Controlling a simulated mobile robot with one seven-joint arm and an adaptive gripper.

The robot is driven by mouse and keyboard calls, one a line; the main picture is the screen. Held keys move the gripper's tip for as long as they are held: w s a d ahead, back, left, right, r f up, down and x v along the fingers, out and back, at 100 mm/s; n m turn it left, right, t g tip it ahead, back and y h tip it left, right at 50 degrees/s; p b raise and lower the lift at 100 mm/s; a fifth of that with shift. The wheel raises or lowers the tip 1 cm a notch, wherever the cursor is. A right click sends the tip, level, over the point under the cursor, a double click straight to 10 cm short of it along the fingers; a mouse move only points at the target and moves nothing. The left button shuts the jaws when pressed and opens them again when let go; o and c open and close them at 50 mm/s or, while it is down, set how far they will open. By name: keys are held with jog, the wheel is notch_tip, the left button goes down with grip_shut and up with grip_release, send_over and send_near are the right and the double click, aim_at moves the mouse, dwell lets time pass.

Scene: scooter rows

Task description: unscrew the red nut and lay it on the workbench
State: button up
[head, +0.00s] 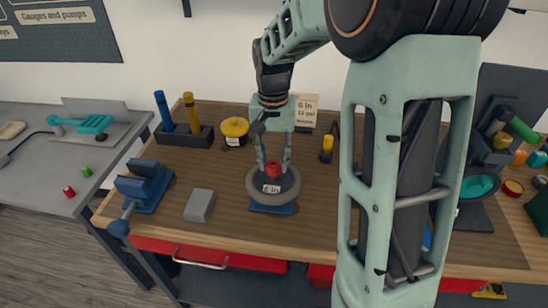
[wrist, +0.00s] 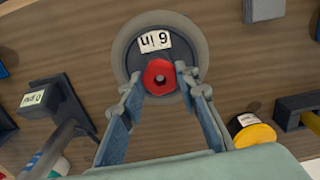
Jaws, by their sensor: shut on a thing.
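The red nut (head: 273,168) sits at the centre of a grey wheel (head: 257,198) on the wooden workbench (head: 160,231). The wheel rests on a blue base (head: 272,209) and bears a label reading "6 in". My gripper (head: 274,163) points down over the wheel, its two fingers on either side of the nut. In the wrist view the red nut (wrist: 160,77) shows between the fingertips, and my gripper (wrist: 160,82) is shut on it. The nut's lower part and whatever it is screwed on are hidden.
A blue vise (head: 145,187) and a grey block (head: 199,205) stand left of the wheel. Behind are a yellow-capped round container (head: 235,129), a dark holder (head: 185,136) with blue and yellow handles, and a written card (head: 304,108). Bare bench lies in front of the wheel.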

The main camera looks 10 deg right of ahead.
jog(key=n+p, duration=0.1)
jog(key=n, duration=0.2)
jog(key=n+p, duration=0.1)
jog(key=n, duration=0.3)
jog(key=n+p, duration=0.1)
jog(key=n, duration=0.3)
jog(key=shift+w+a+r, duration=0.25)
jog(key=shift+w, duration=0.1)
jog(key=shift+f+n+p, duration=0.1)
jog(key=shift+n+p, duration=0.2)
jog(key=shift+n, duration=0.4)
jog(key=o, duration=1.2)
jog(key=shift+f, duration=0.15)
jog(key=shift+d, duration=0.1)
jog(key=shift+s, duration=0.1)
notch_tip(320, 180, up, 12)
jog(key=shift+r, duration=0.1)
